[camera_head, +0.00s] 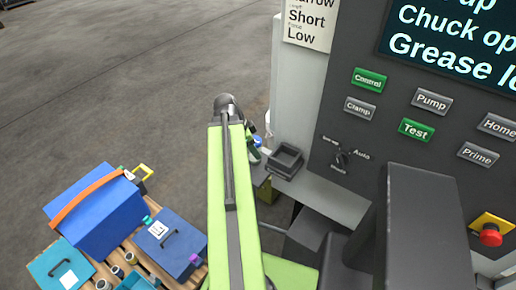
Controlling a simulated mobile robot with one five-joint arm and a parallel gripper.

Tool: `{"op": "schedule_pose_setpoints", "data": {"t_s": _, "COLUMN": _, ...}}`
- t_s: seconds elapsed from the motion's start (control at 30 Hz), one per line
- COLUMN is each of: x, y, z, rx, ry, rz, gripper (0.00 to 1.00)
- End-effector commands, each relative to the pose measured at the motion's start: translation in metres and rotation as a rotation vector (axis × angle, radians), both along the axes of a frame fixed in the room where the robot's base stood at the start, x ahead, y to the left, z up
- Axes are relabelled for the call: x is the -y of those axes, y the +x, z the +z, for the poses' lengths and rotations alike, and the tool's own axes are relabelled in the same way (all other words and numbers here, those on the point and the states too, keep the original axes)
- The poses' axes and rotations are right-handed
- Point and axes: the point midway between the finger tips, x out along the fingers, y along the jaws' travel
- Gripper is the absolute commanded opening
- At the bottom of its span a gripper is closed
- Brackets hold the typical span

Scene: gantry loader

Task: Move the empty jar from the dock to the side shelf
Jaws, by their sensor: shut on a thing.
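My green arm reaches away from me, and my gripper (254,138) shows only in part at its far end, just right of the arm. It is shut on a small pale thing with blue on it, which looks like the jar (258,142). Most of the jar and the fingertips are hidden or too small to make out. A dark square holder (285,161) with an empty inside sits just right of and below the gripper, on a grey ledge (335,200). I cannot tell whether this holder is the dock, or which surface is the side shelf.
A dark control panel (390,150) with several buttons and a red stop button (490,235) fills the right side. A blue box with an orange strap (100,215) and other cases stand on a wooden pallet at the lower left. The floor (110,90) at the upper left is clear.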

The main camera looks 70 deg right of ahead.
Motion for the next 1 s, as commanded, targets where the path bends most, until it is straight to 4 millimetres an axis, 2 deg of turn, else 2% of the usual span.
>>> {"op": "schedule_pose_setpoints", "data": {"t_s": 0.03, "x": 0.000, "y": 0.000, "z": -0.019, "rx": 0.000, "ry": 0.000, "rz": 0.000, "gripper": 0.08}}
{"op": "schedule_pose_setpoints", "data": {"t_s": 0.1, "x": 0.000, "y": 0.000, "z": -0.028, "rx": 0.000, "ry": 0.000, "rz": 0.000, "gripper": 0.08}}
{"op": "schedule_pose_setpoints", "data": {"t_s": 0.33, "x": 0.000, "y": 0.000, "z": -0.024, "rx": 0.000, "ry": 0.000, "rz": 0.001, "gripper": 0.08}}
{"op": "schedule_pose_setpoints", "data": {"t_s": 0.5, "x": 0.000, "y": 0.001, "z": -0.029, "rx": 0.000, "ry": 0.000, "rz": 0.001, "gripper": 0.08}}
{"op": "schedule_pose_setpoints", "data": {"t_s": 0.53, "x": 0.000, "y": 0.001, "z": -0.027, "rx": 0.000, "ry": 0.000, "rz": 0.001, "gripper": 0.54}}
{"op": "schedule_pose_setpoints", "data": {"t_s": 0.6, "x": 0.000, "y": 0.001, "z": -0.027, "rx": 0.000, "ry": 0.000, "rz": 0.001, "gripper": 0.63}}
{"op": "schedule_pose_setpoints", "data": {"t_s": 0.67, "x": 0.000, "y": 0.001, "z": -0.027, "rx": 0.000, "ry": 0.000, "rz": 0.001, "gripper": 0.71}}
{"op": "schedule_pose_setpoints", "data": {"t_s": 0.7, "x": 0.000, "y": 0.001, "z": -0.027, "rx": 0.000, "ry": 0.000, "rz": 0.001, "gripper": 0.72}}
{"op": "schedule_pose_setpoints", "data": {"t_s": 1.0, "x": 0.000, "y": 0.001, "z": -0.025, "rx": 0.000, "ry": 0.000, "rz": 0.002, "gripper": 0.72}}
